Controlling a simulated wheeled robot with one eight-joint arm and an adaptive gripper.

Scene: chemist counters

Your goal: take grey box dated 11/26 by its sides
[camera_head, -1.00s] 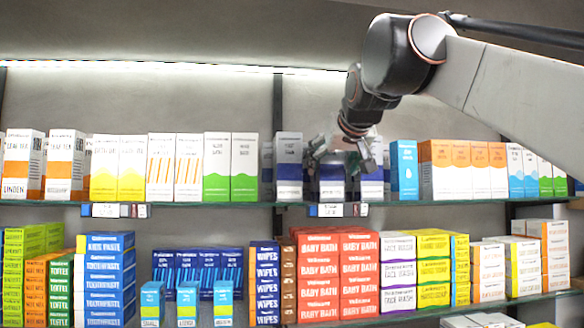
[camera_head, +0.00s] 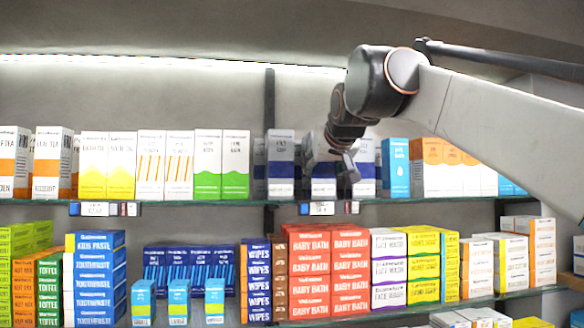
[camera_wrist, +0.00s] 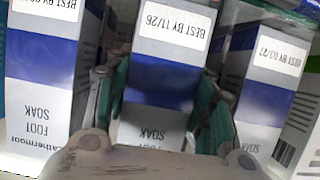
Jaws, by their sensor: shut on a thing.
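The box dated 11/26 (camera_wrist: 165,60) is pale grey-white with a blue band and FOOT SOAK lettering. In the wrist view it stands in the middle, its BEST BY 11/26 label at the top. My gripper (camera_wrist: 163,88) is shut on it, one green-padded finger at each side. In the head view the box (camera_head: 323,187) is on the upper shelf, partly hidden by my gripper (camera_head: 330,166). A similar box (camera_wrist: 40,75) stands on the left, its date partly cut off. Another, dated 03/27 (camera_wrist: 268,85), stands on the right.
The upper shelf edge (camera_head: 225,202) carries rows of boxes on both sides. A blue box (camera_head: 396,172) stands to the right of the foot soak boxes. A post (camera_head: 270,100) rises behind them. The lower shelf holds red baby bath boxes (camera_head: 350,270).

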